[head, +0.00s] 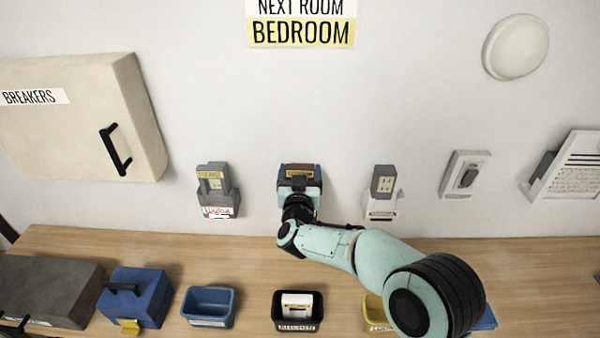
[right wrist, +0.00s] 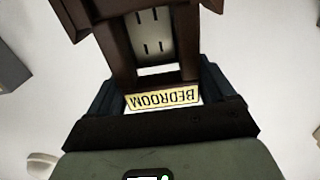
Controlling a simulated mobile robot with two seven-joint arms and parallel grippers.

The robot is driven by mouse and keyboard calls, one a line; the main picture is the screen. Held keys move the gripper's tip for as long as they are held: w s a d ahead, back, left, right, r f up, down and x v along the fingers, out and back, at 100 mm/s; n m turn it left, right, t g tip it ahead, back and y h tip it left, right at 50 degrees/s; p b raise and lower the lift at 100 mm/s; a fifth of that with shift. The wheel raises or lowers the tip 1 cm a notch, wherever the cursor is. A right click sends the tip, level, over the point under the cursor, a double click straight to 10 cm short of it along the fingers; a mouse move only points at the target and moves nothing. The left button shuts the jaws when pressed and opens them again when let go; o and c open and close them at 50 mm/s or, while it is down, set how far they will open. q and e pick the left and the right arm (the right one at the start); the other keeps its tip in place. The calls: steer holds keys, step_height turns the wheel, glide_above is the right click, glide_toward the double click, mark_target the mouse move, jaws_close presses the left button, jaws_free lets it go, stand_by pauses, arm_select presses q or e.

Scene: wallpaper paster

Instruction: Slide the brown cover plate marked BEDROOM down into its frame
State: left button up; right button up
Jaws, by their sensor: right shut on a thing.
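The brown cover plate marked BEDROOM (right wrist: 163,98) is gripped between the dark fingers of my right gripper (right wrist: 162,102); its label reads upside down in the right wrist view. A pale socket (right wrist: 155,40) with slots shows between the plate's two brown sides. The brown frame (right wrist: 84,14) is at the top edge of that view, where the sides reach it; how deep they sit I cannot tell. In the head view the plate (head: 300,173) is at the middle wall station, and my right gripper (head: 300,188) hides most of the frame. My left gripper is not in view.
A grey station (head: 217,192) is on the wall to the left, and a white frame (head: 381,205) with a grey socket is to the right. Below, the wooden counter (head: 250,262) holds a blue bin (head: 208,320), a dark bin (head: 280,323) with a white plate, and a blue box (head: 140,290).

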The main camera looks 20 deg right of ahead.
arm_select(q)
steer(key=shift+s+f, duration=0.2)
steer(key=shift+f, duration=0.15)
arm_select(e)
steer(key=shift+f, duration=0.45)
steer(key=o, duration=0.9)
arm_select(q)
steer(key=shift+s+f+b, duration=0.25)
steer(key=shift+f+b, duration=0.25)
steer(key=shift+b, duration=0.1)
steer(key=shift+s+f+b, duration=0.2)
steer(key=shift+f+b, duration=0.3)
steer(key=shift+b, duration=0.1)
arm_select(e)
steer(key=v, duration=1.3)
steer(key=shift+s, duration=0.2)
steer(key=shift+a, duration=0.1)
